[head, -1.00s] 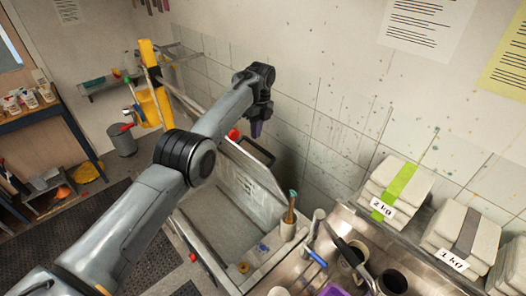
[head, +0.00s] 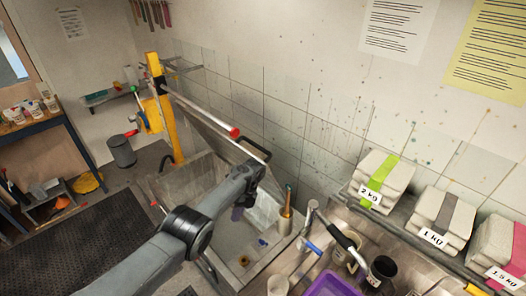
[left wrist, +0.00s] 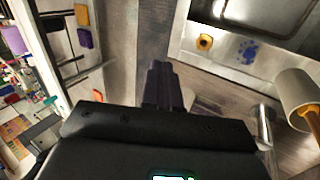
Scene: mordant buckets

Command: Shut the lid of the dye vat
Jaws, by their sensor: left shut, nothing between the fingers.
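The dye vat (head: 178,186) is a grey metal basin on the floor beside the tiled wall. Its lid (head: 207,122) stands raised and tilted toward the wall, with a black handle (head: 254,147) at its upper edge. My left gripper (head: 237,214) is shut and empty, pointing down over the vat's near right part, in front of the lid. Its dark purple fingers also show shut in the left wrist view (left wrist: 158,82). My forearm hides part of the lid and basin. I cannot tell whether the gripper touches the lid. My right gripper is out of view.
A sink counter with a purple tub (head: 330,284) and cups lies at the right. A yellow post (head: 165,120) and red-tipped rail (head: 207,115) stand behind. Dark mat (head: 70,245) at left is clear.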

